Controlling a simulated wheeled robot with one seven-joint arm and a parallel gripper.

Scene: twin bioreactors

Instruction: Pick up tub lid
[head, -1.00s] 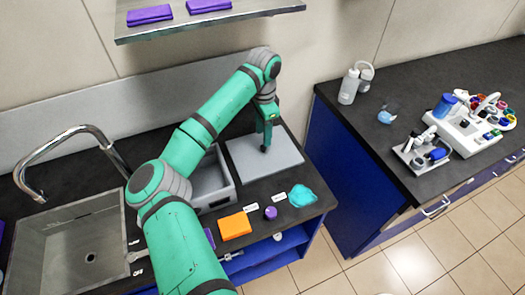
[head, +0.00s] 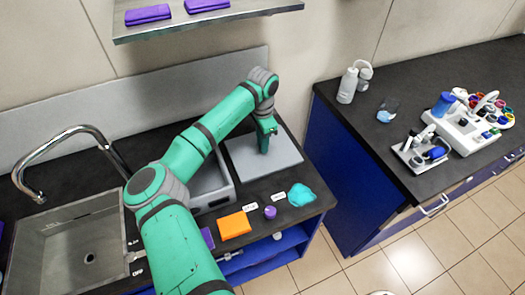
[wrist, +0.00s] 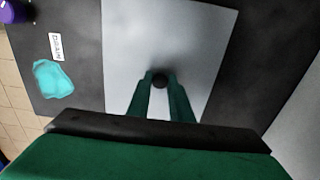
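The tub lid (head: 282,158) is a flat grey panel lying on the dark counter beside the open grey tub (head: 222,190). In the wrist view the lid (wrist: 205,40) carries a small round black knob (wrist: 159,82) near its middle. My gripper (head: 263,151) points down over the lid, with its fingertips low at the knob. In the wrist view the two green fingers of my gripper (wrist: 160,78) stand on either side of the knob, very close to it. I cannot tell whether they press on it. The head view hides the knob behind the fingers.
In front of the lid lie an orange block (head: 235,225), a purple round item (head: 270,212) and a teal item (head: 301,195), with small labels nearby. A sink (head: 70,245) is at left. A shelf (head: 215,20) hangs above. A second counter (head: 440,75) at right holds labware.

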